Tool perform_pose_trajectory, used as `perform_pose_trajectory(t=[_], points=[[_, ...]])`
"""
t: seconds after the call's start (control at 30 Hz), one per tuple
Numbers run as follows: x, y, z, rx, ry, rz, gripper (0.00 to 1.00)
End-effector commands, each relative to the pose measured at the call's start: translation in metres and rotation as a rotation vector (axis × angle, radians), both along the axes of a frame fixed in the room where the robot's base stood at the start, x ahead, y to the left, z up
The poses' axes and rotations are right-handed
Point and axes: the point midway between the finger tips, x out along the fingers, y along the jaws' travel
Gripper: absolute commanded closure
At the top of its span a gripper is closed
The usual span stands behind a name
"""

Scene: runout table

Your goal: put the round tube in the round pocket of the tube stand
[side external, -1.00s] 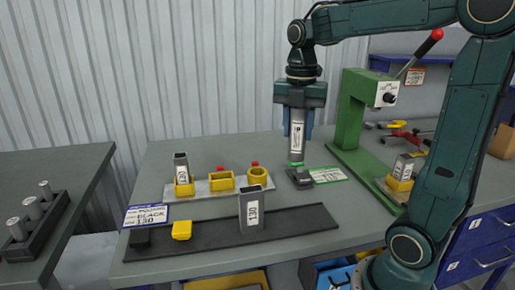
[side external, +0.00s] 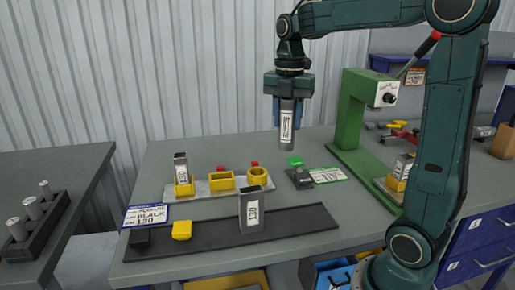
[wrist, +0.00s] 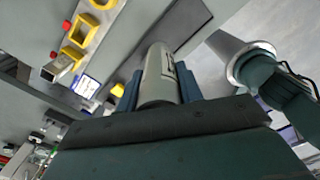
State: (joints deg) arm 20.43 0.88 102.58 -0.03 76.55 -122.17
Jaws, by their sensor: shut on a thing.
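My gripper (side external: 289,112) is shut on a grey round tube (side external: 287,130) with a white label. The tube hangs upright above the table, right of the tube stand (side external: 207,194). The tube also shows between the fingers in the wrist view (wrist: 158,82). The stand is a pale plate with several yellow pockets. The round pocket (side external: 258,175) is at its right end and looks empty; it is partly cut off at the top of the wrist view (wrist: 103,4). The middle pocket (side external: 221,181) looks empty. A square grey tube (side external: 181,165) stands in the left pocket.
A large labelled square tube (side external: 252,212) stands on the dark rail (side external: 300,222) in front of the stand. A black block with a green top (side external: 296,160) sits below and right of the held tube. A green press (side external: 352,120) stands to the right.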

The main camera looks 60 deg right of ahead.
Motion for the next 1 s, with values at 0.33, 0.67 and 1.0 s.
perform_pose_trajectory(t=[0.33,0.67,1.0], points=[[0.064,-0.037,0.008,0.0,0.0,-0.02,0.89],[0.117,-0.072,0.004,0.0,0.0,-0.038,0.89],[0.142,-0.091,-0.001,0.0,-0.001,-0.047,0.89]])
